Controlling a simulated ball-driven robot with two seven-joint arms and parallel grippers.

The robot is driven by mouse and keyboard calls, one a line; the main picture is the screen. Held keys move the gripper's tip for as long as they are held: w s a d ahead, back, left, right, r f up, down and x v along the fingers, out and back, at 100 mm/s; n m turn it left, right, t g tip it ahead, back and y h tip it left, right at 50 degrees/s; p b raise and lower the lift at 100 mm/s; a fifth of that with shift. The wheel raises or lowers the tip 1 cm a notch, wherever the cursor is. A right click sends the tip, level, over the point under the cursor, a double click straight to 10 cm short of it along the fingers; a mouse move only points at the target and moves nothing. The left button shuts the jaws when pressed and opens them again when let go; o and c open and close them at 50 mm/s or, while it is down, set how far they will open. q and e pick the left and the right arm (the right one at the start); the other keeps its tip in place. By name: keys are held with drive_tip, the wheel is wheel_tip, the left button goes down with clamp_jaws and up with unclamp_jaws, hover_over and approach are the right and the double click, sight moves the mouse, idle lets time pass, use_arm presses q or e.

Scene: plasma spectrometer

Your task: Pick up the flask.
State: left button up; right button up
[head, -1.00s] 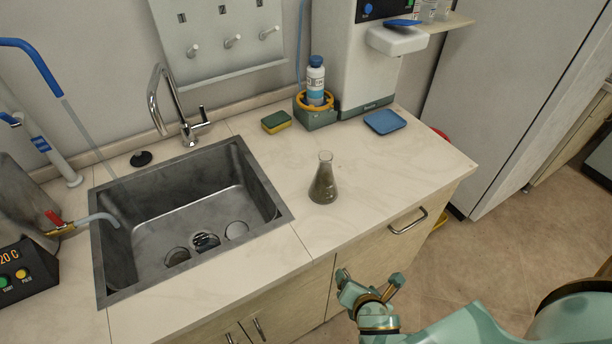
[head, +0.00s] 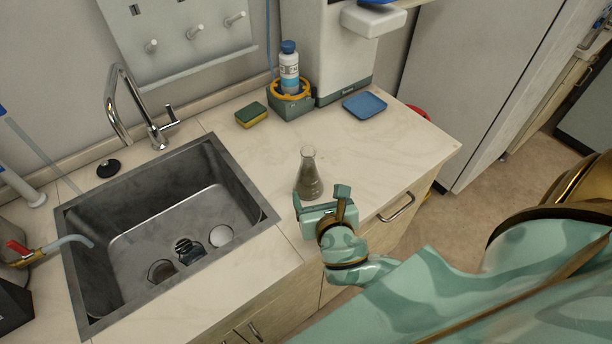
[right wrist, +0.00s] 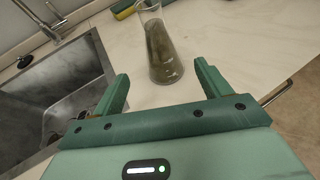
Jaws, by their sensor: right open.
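The flask (head: 308,172) is a conical glass vessel with grey-brown contents. It stands upright on the pale counter, right of the sink. My right gripper (head: 320,194) is at the counter's front edge, just in front of the flask in the head view. In the right wrist view the flask (right wrist: 161,45) stands ahead of my right gripper (right wrist: 160,85), in line with the gap between its two green fingers. The fingers are open and empty, and the flask appears to be beyond their tips. My left gripper is not in view.
The sink (head: 265,215) with several round items lies left of the flask. Behind stand a sponge (head: 251,115), a bottle (head: 289,68) in a holder and a blue dish (head: 365,105). The counter right of the flask is clear. A drawer handle (head: 398,208) juts from the front.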

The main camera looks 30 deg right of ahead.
sight(310, 178)
drive_tip(key=x, duration=0.5)
drive_tip(key=shift+w+f+b, duration=0.2)
drive_tip(key=shift+w+b, duration=0.05)
drive_tip(key=shift+b, duration=0.15)
drive_tip(key=b+x, duration=0.1)
drive_tip(key=x, duration=0.4)
drive_tip(key=shift+d, duration=0.1)
drive_tip(key=shift+w+d+f, duration=0.1)
drive_tip(key=shift+w+f, duration=0.05)
drive_tip(key=shift+w, duration=0.2)
drive_tip(key=shift+s, duration=0.1)
drive_tip(key=shift+c, duration=0.9)
drive_tip(key=c, duration=0.9)
